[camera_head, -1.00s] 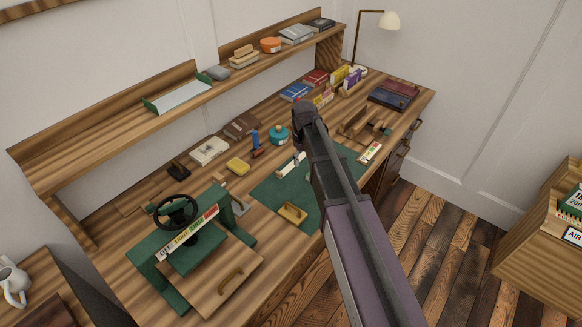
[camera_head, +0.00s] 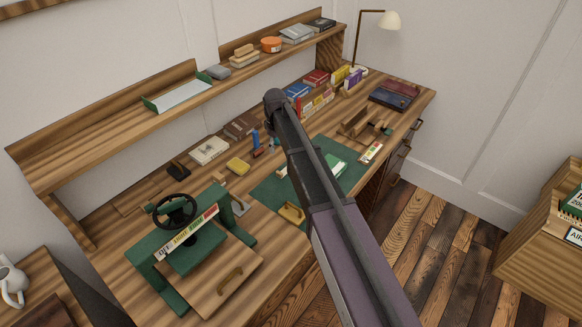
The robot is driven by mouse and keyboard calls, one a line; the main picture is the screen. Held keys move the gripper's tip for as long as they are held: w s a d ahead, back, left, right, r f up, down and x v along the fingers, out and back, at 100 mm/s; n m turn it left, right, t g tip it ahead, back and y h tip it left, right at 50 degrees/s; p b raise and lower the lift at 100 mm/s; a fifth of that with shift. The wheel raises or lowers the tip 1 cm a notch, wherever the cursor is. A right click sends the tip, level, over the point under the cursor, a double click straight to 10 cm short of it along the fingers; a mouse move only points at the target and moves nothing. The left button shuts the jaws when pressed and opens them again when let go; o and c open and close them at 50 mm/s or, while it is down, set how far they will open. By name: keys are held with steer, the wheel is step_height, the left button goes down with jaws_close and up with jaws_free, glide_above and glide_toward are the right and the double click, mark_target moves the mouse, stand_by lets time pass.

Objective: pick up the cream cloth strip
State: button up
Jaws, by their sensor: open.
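I cannot make out the cream cloth strip for certain. A small pale piece (camera_head: 336,163) lies on the green mat (camera_head: 266,191) just right of my arm, too small to tell what it is. The end of another pale piece (camera_head: 282,172) shows at the left edge of my arm, which covers the rest. My gripper is not visible; my dark arm crosses the middle of the desk and hides what is behind it.
A green press with a black handwheel (camera_head: 175,211) stands at the front left. A shelf (camera_head: 110,140) runs along the back. Upright books (camera_head: 315,101) stand behind my arm.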

steer(key=b, duration=0.8)
glide_above(278, 172)
steer(key=shift+w+f, duration=0.1)
steer(key=shift+f, duration=3.9)
steer(key=shift+d+f, duration=0.1)
steer(key=shift+f, duration=0.05)
step_height(278, 172, down, 5)
steer(key=b, duration=0.4)
steer(key=shift+b, duration=0.4)
jaws_close()
